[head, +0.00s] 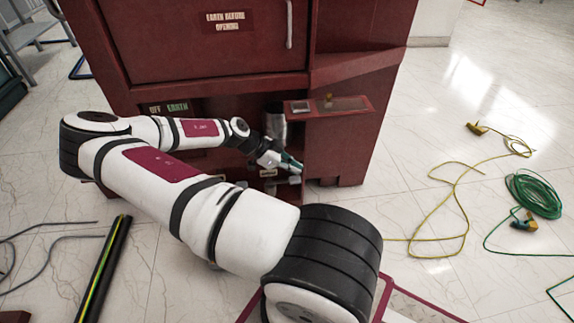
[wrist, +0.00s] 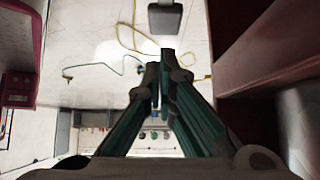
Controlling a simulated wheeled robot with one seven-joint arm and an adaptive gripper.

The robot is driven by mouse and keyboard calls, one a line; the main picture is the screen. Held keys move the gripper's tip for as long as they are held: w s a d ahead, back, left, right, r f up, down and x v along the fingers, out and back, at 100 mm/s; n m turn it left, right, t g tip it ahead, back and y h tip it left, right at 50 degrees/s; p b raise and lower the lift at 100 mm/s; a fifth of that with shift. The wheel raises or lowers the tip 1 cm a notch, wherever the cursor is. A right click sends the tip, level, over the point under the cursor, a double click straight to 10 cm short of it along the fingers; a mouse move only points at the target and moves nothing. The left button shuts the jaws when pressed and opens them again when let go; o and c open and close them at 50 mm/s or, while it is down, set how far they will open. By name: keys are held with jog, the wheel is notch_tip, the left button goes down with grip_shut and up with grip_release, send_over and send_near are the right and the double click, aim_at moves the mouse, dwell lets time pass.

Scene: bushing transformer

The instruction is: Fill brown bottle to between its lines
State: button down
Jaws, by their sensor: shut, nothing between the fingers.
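My gripper (head: 297,167) is low at the front of the dark red cabinet, beside an open compartment. Its teal fingers come together in the wrist view (wrist: 166,56), shut with nothing held between them. A grey block (wrist: 165,18) shows just beyond the fingertips in the wrist view. A grey metal cylinder (head: 275,124) stands upright behind my gripper in the compartment; a pale rounded surface (wrist: 302,120) at the right of the wrist view may be the same cylinder. I cannot make out a brown bottle or any lines in either view.
The red cabinet (head: 205,62) fills the back, with a small ledge (head: 340,106) jutting out at its right. A yellow cable (head: 452,200) and a coiled green cable (head: 533,195) lie on the right floor. A dark pole (head: 104,268) lies at the left.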

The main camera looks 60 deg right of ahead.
jog(key=shift+f+b, duration=0.4)
jog(key=shift+f, duration=0.65)
